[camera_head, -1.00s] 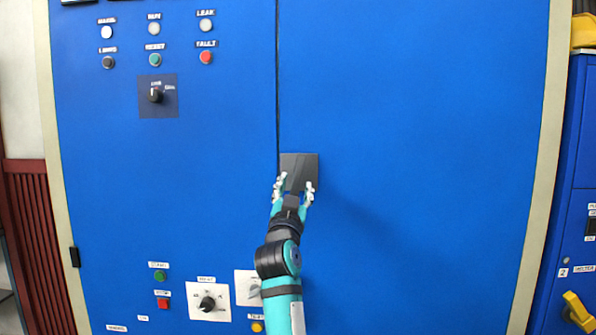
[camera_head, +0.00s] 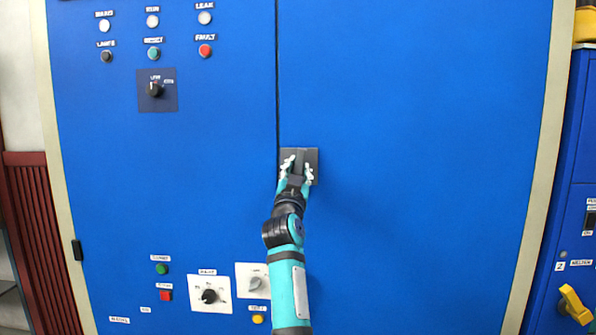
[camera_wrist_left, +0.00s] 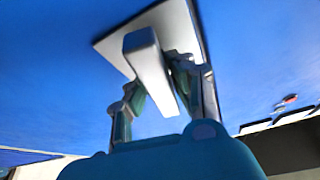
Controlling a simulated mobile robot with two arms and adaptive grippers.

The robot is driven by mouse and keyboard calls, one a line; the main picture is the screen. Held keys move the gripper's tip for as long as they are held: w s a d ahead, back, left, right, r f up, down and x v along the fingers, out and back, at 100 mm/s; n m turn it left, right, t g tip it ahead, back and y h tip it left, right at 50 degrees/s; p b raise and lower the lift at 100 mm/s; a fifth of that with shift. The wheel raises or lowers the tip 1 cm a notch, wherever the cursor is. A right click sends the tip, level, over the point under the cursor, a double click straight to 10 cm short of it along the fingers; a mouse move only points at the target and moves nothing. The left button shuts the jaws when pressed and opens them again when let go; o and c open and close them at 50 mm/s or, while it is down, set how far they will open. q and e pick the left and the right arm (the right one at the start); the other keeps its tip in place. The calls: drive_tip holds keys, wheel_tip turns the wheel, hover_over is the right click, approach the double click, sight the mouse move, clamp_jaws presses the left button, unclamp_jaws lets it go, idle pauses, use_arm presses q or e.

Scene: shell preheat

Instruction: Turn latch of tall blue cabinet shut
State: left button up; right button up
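The tall blue cabinet (camera_head: 420,150) fills most of the head view. Its latch is a grey handle bar (camera_wrist_left: 150,65) on a flat plate (camera_head: 314,157) just right of the vertical door seam. In the wrist view the bar stands out from the plate and lies between the fingers. My left gripper (camera_head: 298,170) is at the latch, one finger on each side of the bar. The fingers look closed against the bar, partly hiding it in the head view. My right gripper is not in view.
Left of the seam are indicator lamps, a black rotary switch (camera_head: 156,90), a lower knob (camera_head: 209,296) and push buttons. Another blue cabinet with a yellow handle (camera_head: 574,305) stands at the right edge. The door around the latch is bare and flat.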

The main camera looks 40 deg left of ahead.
use_arm(q)
clamp_jaws()
drive_tip(key=shift+r+n+y+p, duration=0.15)
drive_tip(key=shift+n+y+p, duration=0.15)
drive_tip(key=shift+n+p, duration=0.45)
drive_tip(key=shift+n+g+y+p, duration=0.35)
drive_tip(key=shift+n+g+y, duration=0.15)
drive_tip(key=shift+n, duration=0.45)
drive_tip(key=o, duration=0.8)
unclamp_jaws()
drive_tip(key=shift+s+f, duration=0.1)
drive_tip(key=shift+f, duration=0.1)
drive_tip(key=v, duration=0.7)
